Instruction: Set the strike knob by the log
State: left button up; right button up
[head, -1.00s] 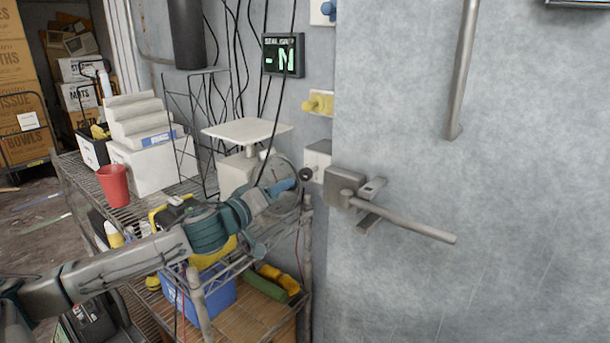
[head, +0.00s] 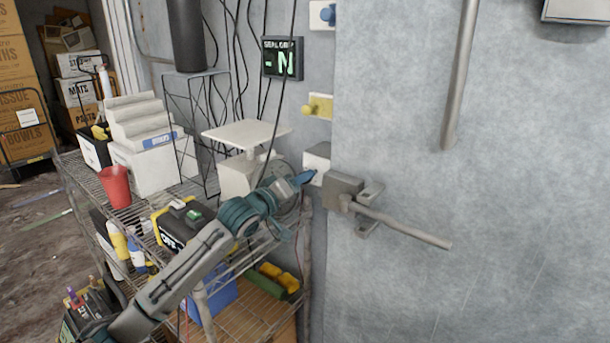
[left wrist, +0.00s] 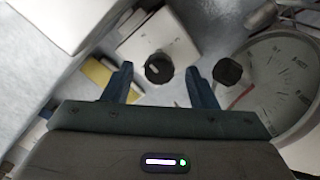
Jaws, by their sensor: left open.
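A black knob (left wrist: 158,68) with a pale pointer mark sits on a white box in the left wrist view. In the head view the white box (head: 317,158) is on the wall beside the door latch, and my gripper hides its knob. My left gripper (head: 306,178) is open. In the left wrist view its fingers (left wrist: 160,87) stand either side of the black knob, with gaps visible; contact is not visible. A second dark knob (left wrist: 228,72) lies just outside the right finger. I cannot make out a log. My right gripper is not in view.
The metal door handle (head: 400,222) juts out close right of the gripper. A round dial (left wrist: 280,80) is close by. A yellow knob (head: 308,110) and a lit display (head: 282,58) are above. A loaded wire shelf (head: 130,205) stands left below; the door panel is mostly bare.

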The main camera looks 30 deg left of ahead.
pick_arm(q)
jog(key=shift+w+d, duration=0.1)
jog(key=shift+w, duration=1.4)
jog(key=c, duration=1)
jog(key=shift+o, duration=0.2)
